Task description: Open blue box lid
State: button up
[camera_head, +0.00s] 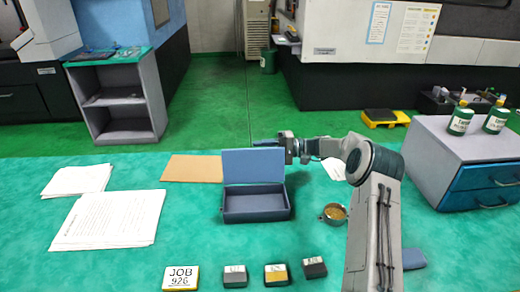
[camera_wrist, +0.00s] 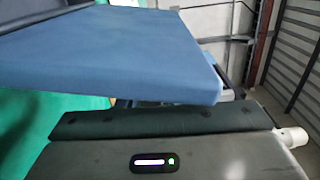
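The blue box (camera_head: 256,207) stands on the green table with its dark inside showing, and looks empty. Its blue lid (camera_head: 252,165) stands up about upright along the back edge of the box. My gripper (camera_head: 285,149) is at the upper right edge of the lid, touching or very close to it. In the wrist view the lid (camera_wrist: 120,55) stretches across the upper part, just past the gripper body. The fingertips are mostly hidden behind the lid, so I cannot tell whether they are shut on it.
A small round bowl (camera_head: 333,213) stands right of the box, near my arm. Several small blocks (camera_head: 276,274) and a JOB 926 sign (camera_head: 181,277) lie in front. Papers (camera_head: 110,219) and a brown sheet (camera_head: 193,168) lie left. A drawer unit (camera_head: 465,165) stands right.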

jog(key=shift+a, duration=0.3)
grip_shut()
jog(key=shift+f+b, duration=0.1)
jog(key=shift+b, duration=0.25)
jog(key=shift+s+d+n+b, duration=0.1)
jog(key=shift+s+n+b, duration=0.45)
jog(key=shift+b, duration=0.45)
jog(key=shift+s+r+n+b, duration=0.4)
jog(key=shift+r+n+b, duration=0.25)
jog(key=shift+b, duration=0.1)
